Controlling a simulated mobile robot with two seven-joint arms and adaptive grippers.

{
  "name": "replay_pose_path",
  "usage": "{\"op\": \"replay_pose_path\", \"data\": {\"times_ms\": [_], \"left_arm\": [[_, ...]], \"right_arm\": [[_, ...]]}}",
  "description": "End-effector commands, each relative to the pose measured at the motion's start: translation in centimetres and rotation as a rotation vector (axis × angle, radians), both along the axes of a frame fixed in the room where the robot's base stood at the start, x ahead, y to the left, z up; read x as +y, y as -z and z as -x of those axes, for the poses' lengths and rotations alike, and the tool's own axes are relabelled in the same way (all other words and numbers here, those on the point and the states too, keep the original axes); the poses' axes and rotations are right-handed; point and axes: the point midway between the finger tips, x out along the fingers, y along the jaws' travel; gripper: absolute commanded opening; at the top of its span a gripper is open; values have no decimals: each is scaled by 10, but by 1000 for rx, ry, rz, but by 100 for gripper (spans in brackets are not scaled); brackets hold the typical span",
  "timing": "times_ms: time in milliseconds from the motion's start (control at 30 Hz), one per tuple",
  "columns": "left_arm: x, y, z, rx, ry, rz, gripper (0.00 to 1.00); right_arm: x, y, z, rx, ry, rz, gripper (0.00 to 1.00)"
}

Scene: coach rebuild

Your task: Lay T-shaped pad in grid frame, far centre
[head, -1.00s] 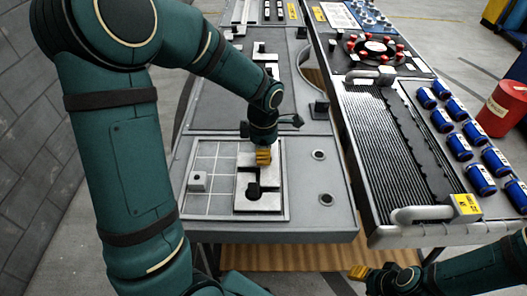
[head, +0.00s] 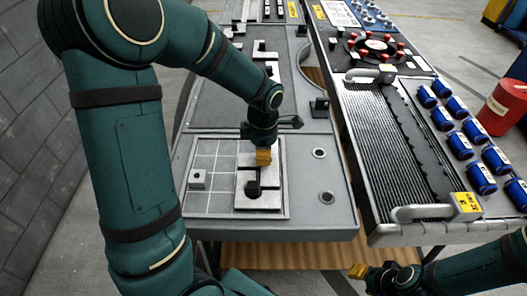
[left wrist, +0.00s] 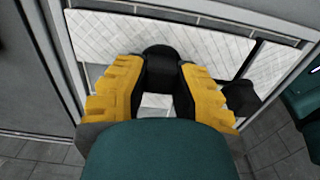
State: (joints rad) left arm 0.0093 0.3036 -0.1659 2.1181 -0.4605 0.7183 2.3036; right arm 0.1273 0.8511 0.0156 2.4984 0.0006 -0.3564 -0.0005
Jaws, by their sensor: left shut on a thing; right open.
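The grid frame (head: 222,215) lies on the near part of the grey bench. Pale pads cover its right side. My left gripper (head: 263,157) is shut on the black knob of the T-shaped pad (head: 275,176), at the far part of that side. The knob (left wrist: 160,68) shows between the yellow fingers in the left wrist view. The pad looks low and about level with its neighbours; whether it is fully seated I cannot tell. A second black knob (head: 253,190) stands on the nearer pad. My right gripper (head: 357,271) is open and empty, below the bench's front edge.
More pale pads (head: 265,58) lie farther back. A ribbed radiator (head: 395,150) and several blue cans (head: 459,144) stand on the right.

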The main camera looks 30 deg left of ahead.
Motion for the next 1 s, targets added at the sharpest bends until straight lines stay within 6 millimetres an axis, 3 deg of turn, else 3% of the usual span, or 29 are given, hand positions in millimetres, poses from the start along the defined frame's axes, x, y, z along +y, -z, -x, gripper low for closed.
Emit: {"op": "replay_pose_path", "data": {"times_ms": [367, 400, 467, 1000], "left_arm": [[0, 1, 0, 0, 0, 0, 0], [0, 1, 0, 0, 0, 0, 35], [0, 1, 0, 0, 0, 0, 53], [0, -5, 0, -1, 1, -1, 53]], "right_arm": [[0, 0, 0, 0, 0, 0, 47], [0, 0, 0, 0, 0, 0, 47], [0, 0, 0, 0, 0, 0, 47], [0, -4, 0, 0, 0, 0, 47]]}}
